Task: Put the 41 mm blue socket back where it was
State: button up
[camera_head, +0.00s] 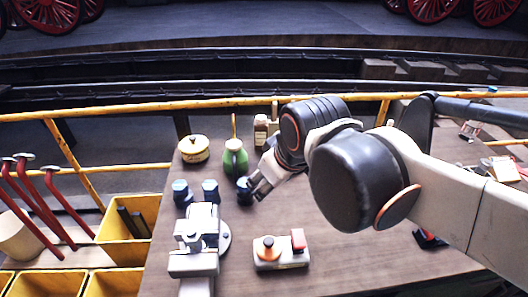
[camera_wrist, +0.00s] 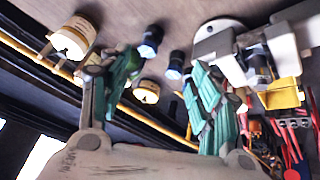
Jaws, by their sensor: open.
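Three dark blue sockets stand on the bench: one at the left (camera_head: 181,191), one in the middle (camera_head: 210,191) and one at the right (camera_head: 245,190). No size marks are readable, so I cannot tell which is the 41 mm one. My gripper (camera_head: 257,187) is open beside the right socket, very close to it; whether they touch is unclear. The wrist view shows its spread teal fingers (camera_wrist: 164,88) with nothing clearly held between them. Two dark blue sockets, an upper one (camera_wrist: 150,42) and a lower one (camera_wrist: 176,65), show beyond the fingers there.
A grey vise (camera_head: 200,240) stands in front of the sockets. A cream block with orange and red parts (camera_head: 281,252) lies in front. Yellow bins (camera_head: 128,228) adjoin the left.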

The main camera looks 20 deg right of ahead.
jog(key=s+m, duration=0.1)
jog(key=s+f+m+t, duration=0.1)
jog(key=s+m, duration=0.1)
jog(key=shift+s+f, duration=0.1)
jog(key=shift+s, duration=0.05)
